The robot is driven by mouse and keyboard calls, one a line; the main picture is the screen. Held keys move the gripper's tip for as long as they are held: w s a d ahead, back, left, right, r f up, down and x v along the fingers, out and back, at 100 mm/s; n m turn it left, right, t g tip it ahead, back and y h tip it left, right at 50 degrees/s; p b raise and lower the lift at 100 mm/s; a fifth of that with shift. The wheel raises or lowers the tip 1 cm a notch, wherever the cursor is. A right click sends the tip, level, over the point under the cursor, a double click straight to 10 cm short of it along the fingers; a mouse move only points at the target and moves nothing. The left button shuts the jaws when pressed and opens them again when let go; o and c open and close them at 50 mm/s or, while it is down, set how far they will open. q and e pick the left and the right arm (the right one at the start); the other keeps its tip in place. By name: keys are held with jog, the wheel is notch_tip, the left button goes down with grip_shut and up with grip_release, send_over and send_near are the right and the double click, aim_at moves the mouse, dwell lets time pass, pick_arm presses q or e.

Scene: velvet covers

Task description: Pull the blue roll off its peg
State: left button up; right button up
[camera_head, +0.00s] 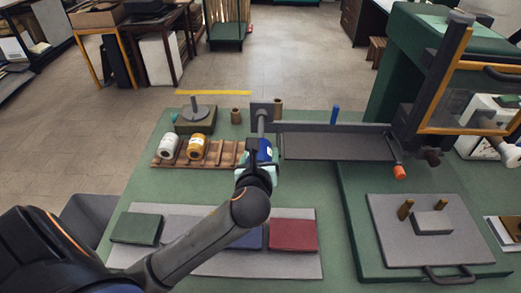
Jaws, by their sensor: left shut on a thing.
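The blue roll (264,147) shows near the middle of the table, mostly covered by my left gripper (262,158). My left gripper is shut on it. The grey peg (261,124) extends from a small upright plate towards the roll. The roll is at the near end of the peg; I cannot tell how much of the peg is still inside it. My right gripper is not in view.
A wooden rack (226,154) left of my gripper holds a white roll (168,147) and a yellow roll (196,147). A dark tray (335,146) stands close on the right. Green (136,228) and red (293,235) covers lie on a grey mat in front.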

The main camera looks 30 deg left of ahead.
aim_at(260, 158)
pick_arm(q)
jog(key=shift+s+d+r, duration=0.1)
jog(key=shift+s+d, duration=0.35)
jog(key=shift+s, duration=0.25)
jog(key=shift+s+d+r, duration=0.1)
jog(key=shift+s+d, duration=0.3)
jog(key=shift+s, duration=0.3)
